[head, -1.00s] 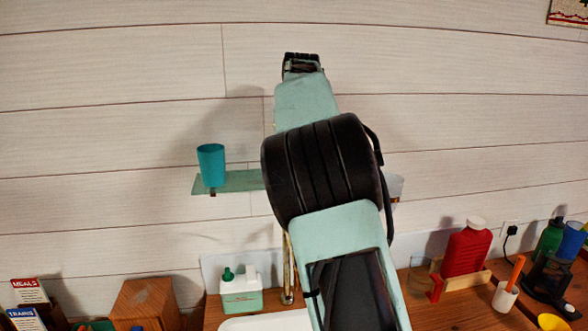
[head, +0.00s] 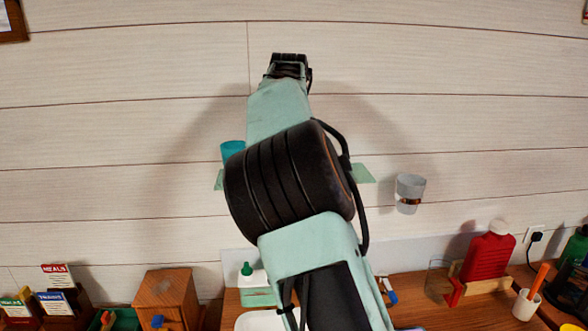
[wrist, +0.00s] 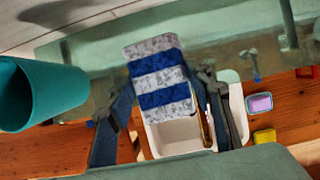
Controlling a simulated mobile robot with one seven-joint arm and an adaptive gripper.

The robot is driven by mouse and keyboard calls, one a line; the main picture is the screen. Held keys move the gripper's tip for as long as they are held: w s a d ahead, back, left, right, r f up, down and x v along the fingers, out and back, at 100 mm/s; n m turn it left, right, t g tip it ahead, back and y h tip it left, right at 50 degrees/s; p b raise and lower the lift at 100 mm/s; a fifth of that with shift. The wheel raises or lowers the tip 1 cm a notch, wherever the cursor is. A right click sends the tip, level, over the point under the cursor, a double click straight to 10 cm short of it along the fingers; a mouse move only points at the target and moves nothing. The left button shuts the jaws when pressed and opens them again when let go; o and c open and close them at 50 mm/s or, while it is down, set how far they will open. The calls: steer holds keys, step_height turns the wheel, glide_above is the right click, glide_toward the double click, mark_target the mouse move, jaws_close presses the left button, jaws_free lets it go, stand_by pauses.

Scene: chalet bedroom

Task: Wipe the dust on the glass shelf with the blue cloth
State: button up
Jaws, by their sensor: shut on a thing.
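The greenish glass shelf (head: 363,173) is on the wall, its middle hidden behind my arm in the head view. In the wrist view it is a see-through green band (wrist: 232,38) across the top. The cloth (wrist: 158,78) is a blue and grey-white striped pad between the fingers of my gripper (wrist: 168,96), which is shut on it. The cloth overlaps the shelf in that view; I cannot tell whether they touch. In the head view the fingers and cloth are hidden by my arm. I cannot make out the dust clearly.
A teal cup (head: 232,149) stands at the shelf's left end, close left of the gripper in the wrist view (wrist: 45,92). A tumbler in a wall holder (head: 410,190) is right of the shelf. Below, the wooden counter (head: 415,312) holds a red bottle (head: 487,262) and a wooden box (head: 168,296).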

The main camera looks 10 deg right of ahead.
steer(key=shift+a+f, duration=0.15)
steer(key=shift+a, duration=2.1)
steer(key=shift+d, duration=6.05)
steer(key=shift+a+r, duration=0.2)
steer(key=shift+a, duration=3.85)
steer(key=shift+a+f, duration=0.15)
steer(key=shift+a, duration=1.8)
steer(key=shift+d, duration=6.1)
steer(key=shift+a+r, duration=0.1)
steer(key=shift+r, duration=3)
